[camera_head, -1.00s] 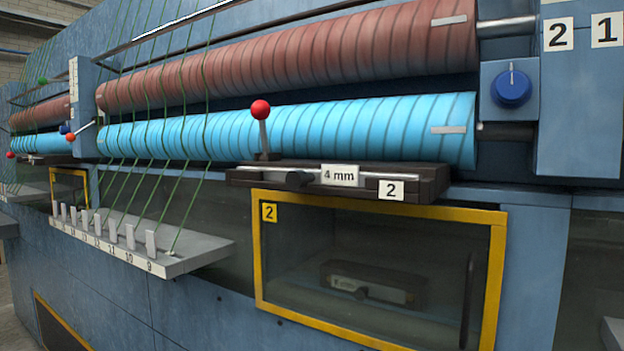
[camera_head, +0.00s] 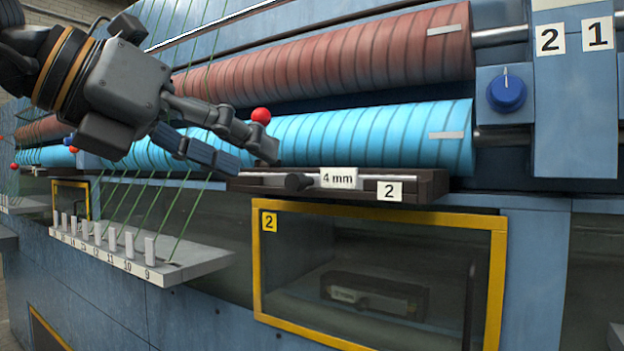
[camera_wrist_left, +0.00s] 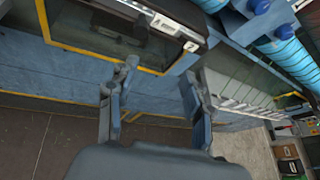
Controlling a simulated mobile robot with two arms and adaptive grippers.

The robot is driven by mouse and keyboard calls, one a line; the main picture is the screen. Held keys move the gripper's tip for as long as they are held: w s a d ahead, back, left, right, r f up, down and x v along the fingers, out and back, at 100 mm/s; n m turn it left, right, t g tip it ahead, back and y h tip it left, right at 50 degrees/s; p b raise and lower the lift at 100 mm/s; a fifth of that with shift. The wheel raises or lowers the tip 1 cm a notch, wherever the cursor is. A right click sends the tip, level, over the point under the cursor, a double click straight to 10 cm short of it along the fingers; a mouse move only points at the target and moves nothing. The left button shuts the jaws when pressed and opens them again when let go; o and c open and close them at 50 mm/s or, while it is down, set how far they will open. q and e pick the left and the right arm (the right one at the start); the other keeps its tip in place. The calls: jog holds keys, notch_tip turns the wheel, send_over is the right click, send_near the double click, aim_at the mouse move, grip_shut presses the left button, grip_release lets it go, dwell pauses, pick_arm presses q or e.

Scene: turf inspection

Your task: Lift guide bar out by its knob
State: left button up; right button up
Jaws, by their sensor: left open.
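The guide bar (camera_head: 432,189) is a long dark bar with "4 mm" and "2" labels, lying below the blue roller. Its black knob (camera_head: 297,182) sticks out of its front near the left end. The fingers are apart in the wrist view (camera_wrist_left: 160,72) too. My right gripper is not in view.
A red-ball lever (camera_head: 261,115) stands behind my left fingers, its stem hidden. The blue roller (camera_head: 370,138) runs close above the bar. A yellow-framed window (camera_head: 375,214) is below; a dark bar (camera_head: 375,294) lies behind it. A grey shelf (camera_head: 190,266) with numbered tabs and green strands is lower left.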

pick_arm(q)
notch_tip(320, 180, up, 2)
jog(key=s+a+n+t+y, duration=0.1)
jog(key=a+t+y, duration=0.1)
jog(key=a, duration=0.1)
jog(key=p, duration=0.2)
send_near(291, 176)
jog(key=x, duration=0.4)
jog(key=p+x, duration=0.2)
jog(key=x, duration=0.3)
jog(key=shift+p, duration=0.4)
jog(key=shift+w+d+f, duration=0.1)
jog(key=shift+f, duration=0.05)
jog(key=shift+c, duration=1.2)
jog(key=c, duration=0.7)
grip_shut()
